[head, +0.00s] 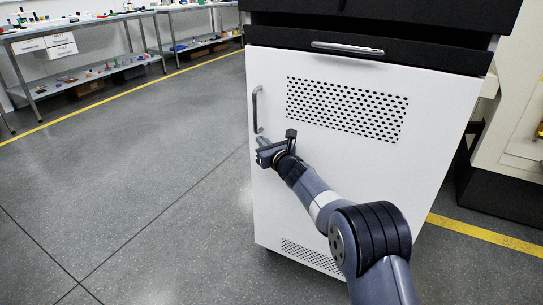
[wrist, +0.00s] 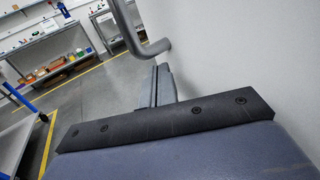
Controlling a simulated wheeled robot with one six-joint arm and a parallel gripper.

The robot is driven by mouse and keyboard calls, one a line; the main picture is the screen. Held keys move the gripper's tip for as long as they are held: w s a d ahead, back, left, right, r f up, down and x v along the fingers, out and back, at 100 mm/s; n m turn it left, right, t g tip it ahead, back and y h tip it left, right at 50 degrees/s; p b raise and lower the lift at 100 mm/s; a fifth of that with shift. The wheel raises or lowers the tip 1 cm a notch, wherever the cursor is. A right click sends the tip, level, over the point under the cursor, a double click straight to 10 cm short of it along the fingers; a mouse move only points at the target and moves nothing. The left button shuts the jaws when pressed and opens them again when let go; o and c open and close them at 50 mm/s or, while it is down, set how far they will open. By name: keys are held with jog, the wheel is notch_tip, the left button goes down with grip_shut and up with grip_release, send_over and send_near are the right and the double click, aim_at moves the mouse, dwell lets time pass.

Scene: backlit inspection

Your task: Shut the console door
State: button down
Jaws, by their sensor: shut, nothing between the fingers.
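The white console door (head: 350,170) has a vertical metal handle (head: 256,110) near its left edge and a perforated panel in its upper part. It looks flush or nearly flush with the console front; I cannot tell if a small gap remains. My gripper (head: 263,151) is shut and empty in front of the door's left edge, just below the handle. In the wrist view the closed fingers (wrist: 157,86) are beside the pale door surface (wrist: 235,50), with the handle (wrist: 140,38) just beyond them. Whether the fingers touch the door is unclear.
A black drawer front (head: 365,47) with a bar handle sits above the door. Open grey floor (head: 130,160) lies to the left. Workbenches (head: 75,35) with small items stand at the back left, and a beige machine (head: 515,120) stands at the right.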

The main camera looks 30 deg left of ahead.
jog(key=v, duration=0.7)
jog(key=shift+s+a, duration=0.2)
jog(key=shift+s, duration=0.2)
jog(key=shift+a, duration=0.15)
jog(key=shift+w+p+x, duration=0.2)
jog(key=shift+p+x, duration=0.15)
jog(key=shift+x, duration=4.15)
jog(key=shift+s+f, duration=0.1)
jog(key=shift+f, duration=0.05)
